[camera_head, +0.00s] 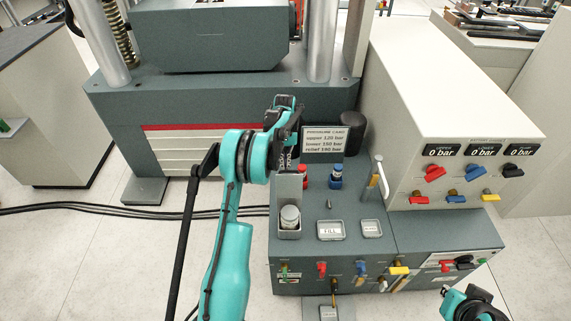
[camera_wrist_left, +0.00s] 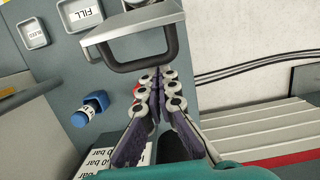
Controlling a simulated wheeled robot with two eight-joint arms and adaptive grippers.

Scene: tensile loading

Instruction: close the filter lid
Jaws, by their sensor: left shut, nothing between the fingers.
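The filter housing (camera_head: 289,233) is a small grey box at the left of the hydraulic unit's top, with a white cylinder (camera_head: 290,214) in it. Its grey lid (camera_head: 290,184) appears to stand up open at the back of the box. In the left wrist view a pale plate, seemingly the lid (camera_wrist_left: 108,30), carries a dark U-shaped handle (camera_wrist_left: 130,66). My left gripper (camera_head: 291,158) is behind the lid, shut and empty. Its fingertips (camera_wrist_left: 160,76) are close to the handle; contact cannot be told. My right gripper (camera_head: 470,303) is partly visible at the bottom right.
A blue cap (camera_head: 336,177) and a red cap (camera_head: 303,174) stand near the left gripper. FILL (camera_head: 331,230) and BLEED (camera_head: 371,228) plates lie right of the housing. A pressure card (camera_head: 325,141) and an upright lever (camera_head: 380,178) stand farther back and right.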

